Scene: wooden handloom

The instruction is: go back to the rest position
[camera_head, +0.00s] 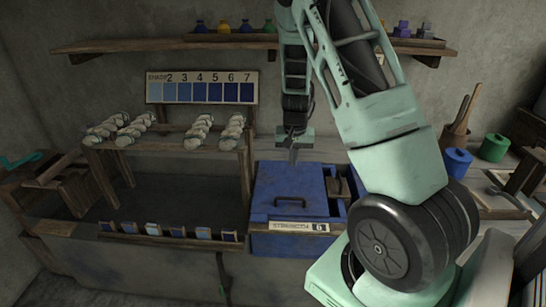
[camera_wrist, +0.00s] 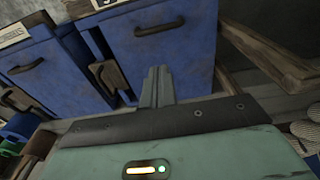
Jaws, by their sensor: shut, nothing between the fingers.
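My gripper (camera_head: 293,158) hangs from my arm with its fingers pointing down, over the rear of a blue lidded box (camera_head: 287,184). Its fingers are shut together with nothing between them. In the wrist view the closed fingers (camera_wrist: 157,82) stand in front of blue panels with dark handles. One blue panel (camera_wrist: 172,40) is behind and right of the fingers, and another (camera_wrist: 45,72) is at the left. I cannot tell whether the fingertips touch the box. My arm covers part of the shelf and the area right of the box.
A shade chart (camera_head: 202,88) with numbered blue patches hangs on the wall. Pale skeins (camera_head: 198,134) lie on a wooden rack over a dark trough (camera_head: 175,190). A shelf (camera_head: 140,45) with small bottles is above. Blue (camera_head: 457,162) and green (camera_head: 494,147) pots stand at right.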

